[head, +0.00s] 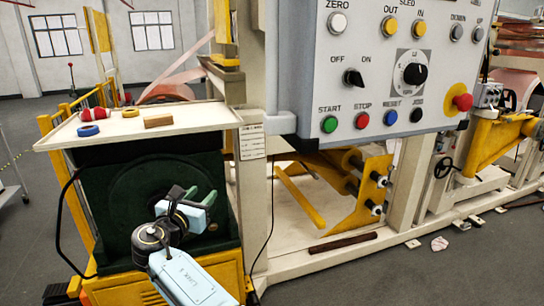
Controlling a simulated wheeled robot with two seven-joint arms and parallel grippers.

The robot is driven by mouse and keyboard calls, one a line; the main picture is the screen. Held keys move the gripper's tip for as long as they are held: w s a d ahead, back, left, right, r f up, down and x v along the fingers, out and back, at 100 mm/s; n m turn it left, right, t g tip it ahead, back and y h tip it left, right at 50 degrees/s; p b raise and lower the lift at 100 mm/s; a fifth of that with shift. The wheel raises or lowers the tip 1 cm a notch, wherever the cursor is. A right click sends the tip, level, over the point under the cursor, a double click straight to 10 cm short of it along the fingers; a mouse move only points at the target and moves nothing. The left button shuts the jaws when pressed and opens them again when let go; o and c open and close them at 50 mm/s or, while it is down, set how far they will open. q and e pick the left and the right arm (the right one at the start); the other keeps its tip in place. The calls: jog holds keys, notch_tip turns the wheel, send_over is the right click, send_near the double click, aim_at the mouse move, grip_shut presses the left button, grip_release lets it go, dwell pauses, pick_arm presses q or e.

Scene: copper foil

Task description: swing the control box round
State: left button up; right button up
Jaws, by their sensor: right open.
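The control box (360,95) is a large grey panel, filling the upper right of the head view and cut off at the top. Its face carries push buttons, a black OFF/ON switch, a round dial and a red mushroom button (462,102) on yellow at its right. Its left edge meets a cream post and a pale bracket (281,123). My right gripper (204,196) is at the lower left, its fingers apart and empty, in front of a dark green machine housing. It is below and left of the control box, not touching it. My left gripper is not in view.
A cream shelf (185,119) with a red item, blue and yellow rings and a wooden block lies above my right gripper. A cream machine frame (325,262) with yellow parts stands below the box. Grey floor (420,285) is open at the front right.

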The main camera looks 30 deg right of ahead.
jog(key=s+r+m+g+h, duration=0.1)
jog(key=s+r+h, duration=0.15)
jog(key=r, duration=0.85)
jog(key=s+r+m+g+h, duration=0.15)
jog(key=r+h, duration=0.25)
jog(key=r, duration=0.7)
jog(key=s+a+r+m+g+h+p, duration=0.1)
jog(key=s+a+r+m+g+h, duration=0.15)
jog(key=s+r+m+g, duration=0.75)
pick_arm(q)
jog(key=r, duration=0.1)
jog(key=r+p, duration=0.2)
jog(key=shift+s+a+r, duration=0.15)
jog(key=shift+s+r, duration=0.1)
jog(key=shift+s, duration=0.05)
pick_arm(e)
jog(key=s+d+r+n, duration=0.3)
jog(key=d+r+n, duration=0.1)
jog(key=d+r, duration=0.7)
jog(key=shift+s+d+r+h, duration=0.2)
jog(key=shift+d+h, duration=0.1)
jog(key=shift+d, duration=0.5)
jog(key=shift+f, duration=0.1)
grip_shut()
